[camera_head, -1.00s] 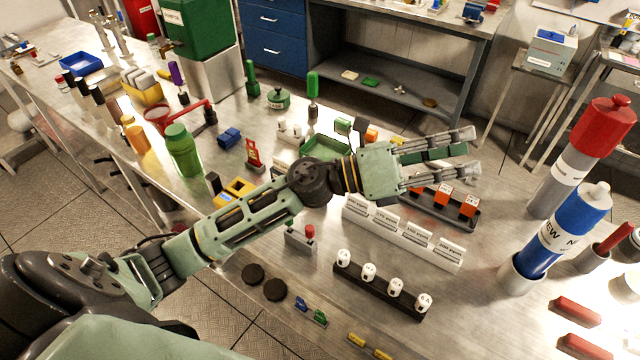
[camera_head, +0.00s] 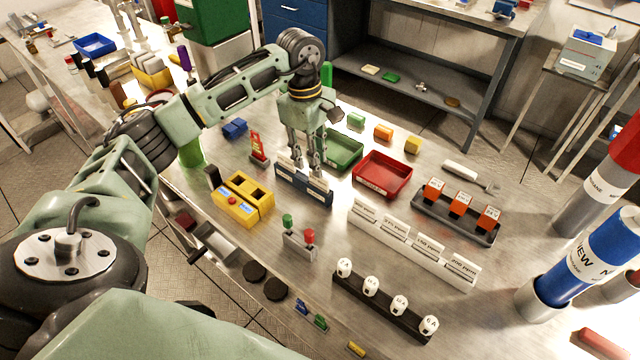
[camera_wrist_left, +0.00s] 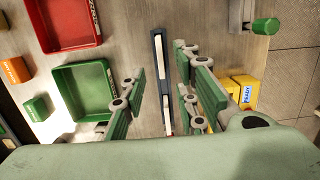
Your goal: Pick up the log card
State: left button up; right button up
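White cards (camera_wrist_left: 160,54) stand in a dark blue rack (camera_head: 303,190); one is likely the log card, but I cannot read any print on them. In the head view the rack is just below my left gripper (camera_head: 308,166), which points down, and the fingers hide part of the cards. In the left wrist view my left gripper (camera_wrist_left: 162,96) is open, with its green-padded fingers apart on either side of the blue rack (camera_wrist_left: 158,38) and nothing held between them. My right gripper is not in view.
A green tray (camera_head: 352,163) and red tray (camera_head: 408,181) lie right of the rack. A yellow box (camera_head: 243,211) is left of it. A stand with red and green knobs (camera_head: 300,246) and a row of ppm-labelled white cards (camera_head: 412,246) are nearer.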

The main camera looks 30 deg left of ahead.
aim_at(319, 186)
pick_arm(q)
jog(key=f+p, duration=0.1)
jog(key=f, duration=0.1)
jog(key=d+f+p, duration=0.1)
jog(key=f, duration=0.1)
jog(key=shift+s+d+f, duration=0.15)
jog(key=shift+d+f, duration=0.05)
jog(key=shift+f, duration=0.6)
grip_shut()
